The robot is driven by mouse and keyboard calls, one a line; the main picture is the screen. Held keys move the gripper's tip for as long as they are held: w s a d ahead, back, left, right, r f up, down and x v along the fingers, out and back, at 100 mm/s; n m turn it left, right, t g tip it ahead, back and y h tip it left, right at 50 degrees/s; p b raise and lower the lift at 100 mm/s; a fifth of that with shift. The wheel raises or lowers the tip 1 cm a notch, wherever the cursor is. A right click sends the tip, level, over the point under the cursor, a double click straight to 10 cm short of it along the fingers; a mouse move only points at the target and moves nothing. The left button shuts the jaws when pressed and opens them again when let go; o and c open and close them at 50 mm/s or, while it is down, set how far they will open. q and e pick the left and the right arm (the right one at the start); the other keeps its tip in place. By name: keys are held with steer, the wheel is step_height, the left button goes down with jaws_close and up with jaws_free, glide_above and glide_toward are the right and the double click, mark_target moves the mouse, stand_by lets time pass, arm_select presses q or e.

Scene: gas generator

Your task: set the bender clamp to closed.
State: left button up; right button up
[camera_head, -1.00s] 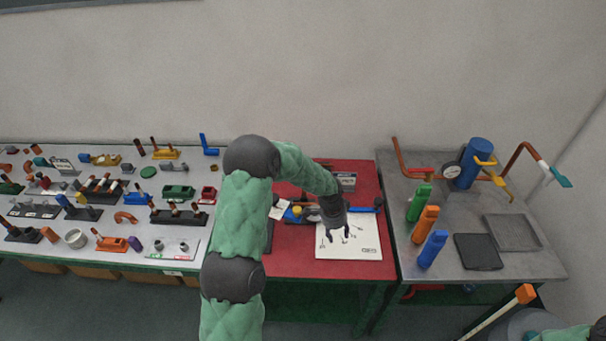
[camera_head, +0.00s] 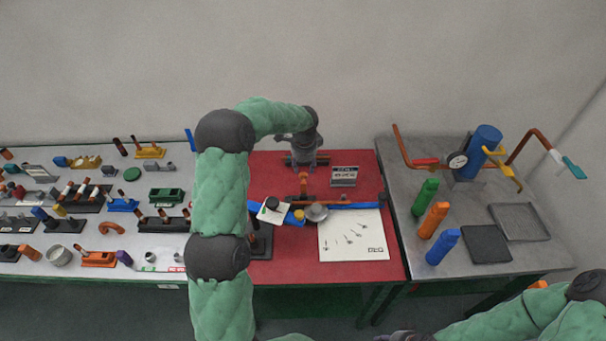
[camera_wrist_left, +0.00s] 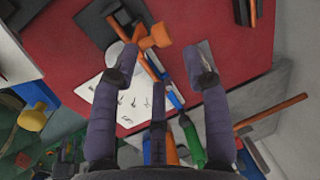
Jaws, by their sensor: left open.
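The bender (camera_head: 316,212) stands on the red table, with a round grey disc, blue bars on both sides and a yellow knob (camera_head: 298,215). An orange lever (camera_head: 304,177) rises behind the disc; I cannot tell for certain that it is the clamp or how it is set. My left gripper (camera_head: 304,161) is open and empty over the back of the red table, close to the lever. In the left wrist view an orange knobbed end (camera_wrist_left: 156,36) shows just beyond the open fingers (camera_wrist_left: 160,66). My right gripper (camera_head: 402,336) is mostly cut off at the bottom edge.
The grey table (camera_head: 400,180) on the right holds bottles and a blue tank (camera_head: 485,150). The left table is crowded with parts.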

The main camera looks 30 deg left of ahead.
mark_target(303, 174)
arm_select(q)
steer(key=f, duration=0.4)
steer(key=w+a+f, duration=0.1)
steer(key=f, duration=0.1)
steer(key=shift+w+f+b, duration=0.1)
steer(key=shift+f+b, duration=0.2)
steer(key=shift+f, duration=0.1)
steer(key=shift+d, duration=0.1)
jaws_close()
